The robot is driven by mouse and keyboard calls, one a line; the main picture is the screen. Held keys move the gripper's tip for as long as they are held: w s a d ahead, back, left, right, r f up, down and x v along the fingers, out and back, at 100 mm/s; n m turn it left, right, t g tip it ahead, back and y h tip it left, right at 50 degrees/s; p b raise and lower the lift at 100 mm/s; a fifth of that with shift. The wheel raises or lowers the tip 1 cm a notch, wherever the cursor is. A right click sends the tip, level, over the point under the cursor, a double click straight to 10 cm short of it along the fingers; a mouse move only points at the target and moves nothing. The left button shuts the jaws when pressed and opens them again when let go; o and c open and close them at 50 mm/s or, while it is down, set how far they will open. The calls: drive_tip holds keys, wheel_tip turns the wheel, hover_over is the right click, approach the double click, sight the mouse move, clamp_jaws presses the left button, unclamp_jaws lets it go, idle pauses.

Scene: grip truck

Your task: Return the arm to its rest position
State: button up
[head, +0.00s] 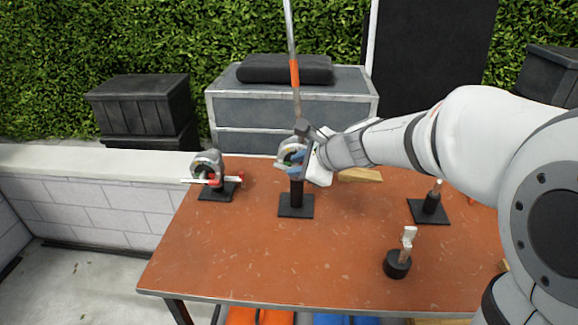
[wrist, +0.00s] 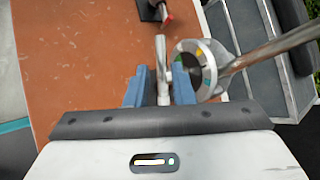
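My gripper (head: 296,158) is at the round grip head (head: 285,147) on the black stand (head: 296,206) near the table's far edge. A long pole (head: 293,72) with an orange band rises from this head. In the wrist view the grip head (wrist: 203,66) lies to the right of my fingers (wrist: 162,72), with the pole (wrist: 270,50) slanting off to the right. A thin pale handle (wrist: 163,60) lies between the two blue fingers. The fingers stand apart, with a gap visible on the handle's left side. My arm reaches in from the right in the head view.
The orange-brown table (head: 250,255) has another clamp on a stand (head: 212,172) at left. A small stand (head: 430,208) and a black round base with a pale piece (head: 397,262) are at right. A grey cabinet (head: 240,105) and dark crates (head: 140,100) stand behind.

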drive_tip(key=shift+v, duration=0.9)
drive_tip(key=s+d+f+n+g+h, duration=0.2)
drive_tip(key=s+d+f+n+h, duration=0.1)
drive_tip(key=s+d+n, duration=0.4)
drive_tip(key=s+d+f+n+g+h, duration=0.2)
drive_tip(key=s+d+f+n+h, duration=0.2)
drive_tip(key=s+d+n, duration=0.4)
drive_tip(key=s+n, duration=0.3)
drive_tip(key=s, duration=0.3)
drive_tip(key=shift+s+f+h, duration=0.2)
drive_tip(key=shift+s+h, duration=0.1)
drive_tip(key=shift+s, duration=0.05)
